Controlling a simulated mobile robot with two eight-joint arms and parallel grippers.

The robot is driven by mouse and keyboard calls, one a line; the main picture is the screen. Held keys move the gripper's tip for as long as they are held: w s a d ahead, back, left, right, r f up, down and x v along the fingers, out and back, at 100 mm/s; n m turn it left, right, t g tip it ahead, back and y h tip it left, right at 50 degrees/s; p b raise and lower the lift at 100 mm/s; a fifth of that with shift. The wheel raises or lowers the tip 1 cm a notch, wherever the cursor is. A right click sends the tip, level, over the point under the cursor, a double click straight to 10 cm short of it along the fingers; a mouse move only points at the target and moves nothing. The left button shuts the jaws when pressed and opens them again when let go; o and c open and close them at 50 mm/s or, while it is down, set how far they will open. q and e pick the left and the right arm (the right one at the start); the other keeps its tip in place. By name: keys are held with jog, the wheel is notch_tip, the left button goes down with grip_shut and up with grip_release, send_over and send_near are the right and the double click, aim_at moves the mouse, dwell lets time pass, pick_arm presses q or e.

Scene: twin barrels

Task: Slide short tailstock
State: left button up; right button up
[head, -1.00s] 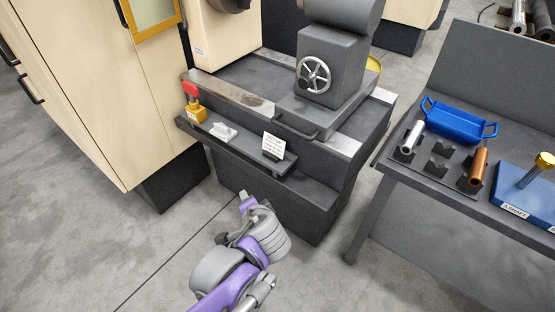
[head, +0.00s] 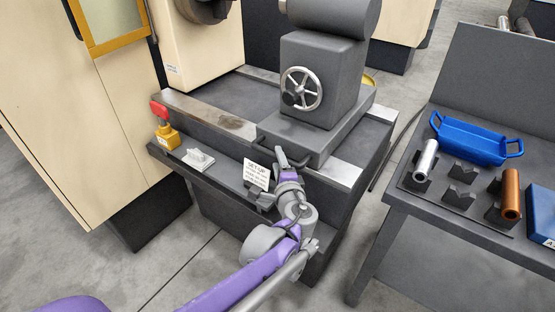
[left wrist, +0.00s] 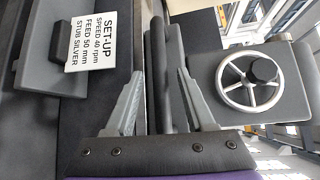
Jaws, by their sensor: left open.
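The short tailstock (head: 322,85) is a grey block with a spoked silver handwheel (head: 301,89), standing on the lathe bed (head: 216,115). A grey bar handle runs along the front of its base (head: 340,125). My left gripper (head: 289,160) is at this front handle, with its fingers open. In the left wrist view, a grey bar (left wrist: 157,85) lies between the two spread fingers, and the handwheel (left wrist: 250,82) shows to the right. I cannot tell whether either finger touches the bar. My right gripper is not in view.
A front shelf carries a set-up card (head: 257,174), a white piece (head: 198,158) and a yellow block with a red knob (head: 165,131). At right, a bench (head: 385,240) holds a blue tray (head: 475,140), silver and copper cylinders and dark V-blocks.

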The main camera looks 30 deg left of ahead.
pick_arm(q)
jog(key=shift+x, duration=1.2)
grip_shut()
dwell(0.6)
